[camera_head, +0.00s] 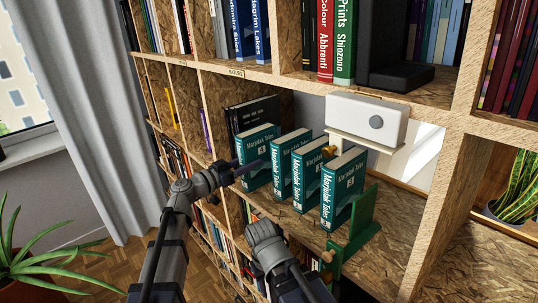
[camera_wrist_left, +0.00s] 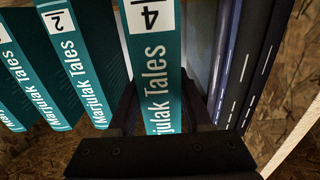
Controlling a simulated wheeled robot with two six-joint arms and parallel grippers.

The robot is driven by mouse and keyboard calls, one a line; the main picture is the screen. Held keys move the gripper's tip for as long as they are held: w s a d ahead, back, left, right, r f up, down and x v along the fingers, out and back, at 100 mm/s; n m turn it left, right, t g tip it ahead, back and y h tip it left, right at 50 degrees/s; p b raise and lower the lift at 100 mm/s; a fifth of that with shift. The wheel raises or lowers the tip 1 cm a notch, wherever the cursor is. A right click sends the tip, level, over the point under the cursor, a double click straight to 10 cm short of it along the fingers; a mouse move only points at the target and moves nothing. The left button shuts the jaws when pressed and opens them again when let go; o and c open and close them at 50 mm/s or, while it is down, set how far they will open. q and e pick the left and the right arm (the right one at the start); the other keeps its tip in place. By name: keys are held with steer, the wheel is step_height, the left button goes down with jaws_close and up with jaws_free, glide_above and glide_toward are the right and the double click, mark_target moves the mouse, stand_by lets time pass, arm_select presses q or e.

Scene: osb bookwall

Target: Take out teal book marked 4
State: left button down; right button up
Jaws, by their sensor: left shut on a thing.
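The teal book marked 4 (camera_head: 258,157) stands upright at the left end of a row of matching teal "Marjulak Tales" books in a shelf compartment. In the left wrist view its spine (camera_wrist_left: 153,60) shows the 4 upside down. My left gripper (camera_head: 243,172) is shut on this book, its dark fingers on both sides of the lower spine. A teal book marked 2 (camera_wrist_left: 70,45) stands beside it, with a narrow gap between. My right arm shows low in the head view, but I cannot see its gripper.
Dark blue books (camera_wrist_left: 238,70) stand close on the other side of book 4. A green bookend (camera_head: 354,225) stands at the row's right end. The shelf board above limits the height.

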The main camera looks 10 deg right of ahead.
arm_select(q)
steer(key=v, duration=1.4)
steer(key=shift+s+a, duration=0.2)
steer(key=shift+a, duration=0.15)
stand_by(0.4)
